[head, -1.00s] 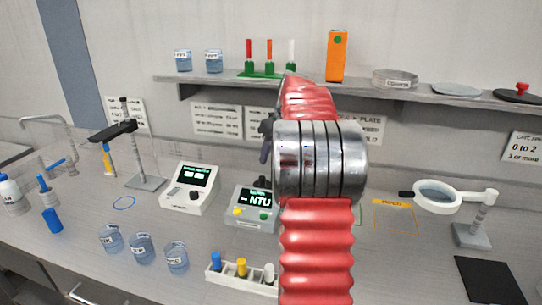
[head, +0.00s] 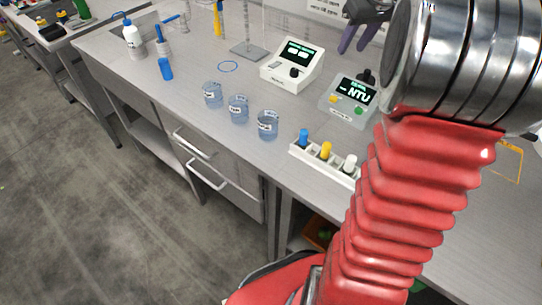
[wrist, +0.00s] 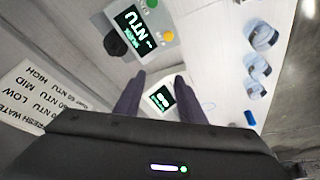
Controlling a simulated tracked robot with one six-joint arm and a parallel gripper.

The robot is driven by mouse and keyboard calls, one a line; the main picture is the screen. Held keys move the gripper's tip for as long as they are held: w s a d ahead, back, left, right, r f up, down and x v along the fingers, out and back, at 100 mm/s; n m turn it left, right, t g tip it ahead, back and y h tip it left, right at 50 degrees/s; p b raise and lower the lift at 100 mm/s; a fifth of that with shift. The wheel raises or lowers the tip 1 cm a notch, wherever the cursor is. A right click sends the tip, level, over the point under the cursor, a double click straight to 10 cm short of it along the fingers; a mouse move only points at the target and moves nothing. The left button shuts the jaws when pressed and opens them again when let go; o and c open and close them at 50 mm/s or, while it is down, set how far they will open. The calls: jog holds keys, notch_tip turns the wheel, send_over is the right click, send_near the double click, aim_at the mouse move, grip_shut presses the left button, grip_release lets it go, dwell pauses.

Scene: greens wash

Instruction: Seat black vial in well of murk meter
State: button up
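The murk meter (head: 350,99) is a pale grey box with a dark screen reading NTU and yellow and green buttons. It also shows at the top of the wrist view (wrist: 150,25). A black round-topped piece (head: 366,77) stands at its back corner, also in the wrist view (wrist: 117,42). I cannot tell whether this is the black vial's cap or part of the meter. No other black vial shows. My gripper (head: 359,42) is above and behind the meter. Its dark purple fingers (wrist: 156,82) are apart with nothing held between them.
A white rack (head: 325,162) holds blue, yellow and white-capped vials in front of the meter. A white instrument (head: 292,66) stands left of the meter. Several labelled beakers (head: 238,109) stand near the bench's front edge. My red arm hides the right of the bench.

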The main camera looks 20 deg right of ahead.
jog(key=s+a, duration=0.4)
jog(key=a, duration=0.7)
jog(key=s+a, duration=0.4)
jog(key=a, duration=0.7)
jog(key=s+a+f, duration=0.3)
jog(key=s+a, duration=0.3)
jog(key=s, duration=0.1)
jog(key=s+a+f+n+t, duration=0.1)
jog(key=s+a+f, duration=0.3)
jog(key=s+a, duration=0.2)
jog(key=shift+s+y, duration=0.3)
jog(key=shift+s, duration=0.05)
jog(key=shift+d, duration=0.1)
